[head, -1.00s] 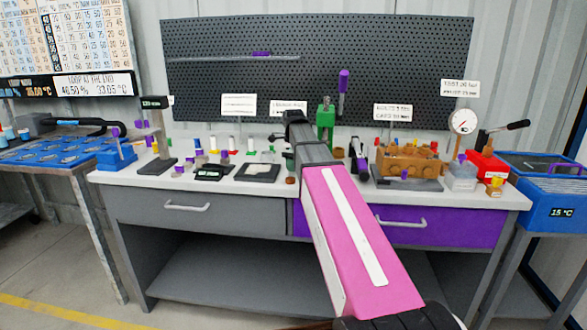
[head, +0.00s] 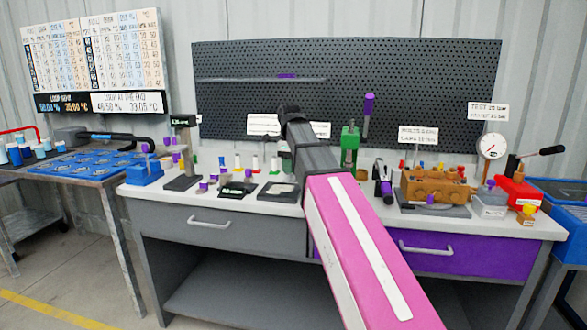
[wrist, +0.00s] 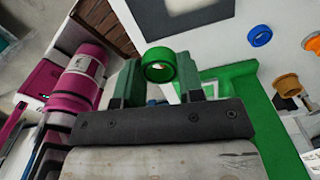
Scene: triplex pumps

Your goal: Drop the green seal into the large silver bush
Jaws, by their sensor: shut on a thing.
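The green seal (wrist: 159,65) is a short green ring. In the wrist view it sits between the two fingertips of my gripper (wrist: 158,73), which is shut on it. A bright green frame (wrist: 245,85) shows beyond and below the seal. In the head view my own arm hides the gripper and the seal. I cannot pick out the large silver bush with certainty in either view; small parts on the bench are too small to tell apart.
In the wrist view a blue ring (wrist: 260,36), an orange ring (wrist: 313,42) and a brass-coloured part (wrist: 287,84) lie to the right. A magenta cylinder (wrist: 82,75) is at left. In the head view a green press (head: 349,147) and brown pump block (head: 435,186) stand on the bench.

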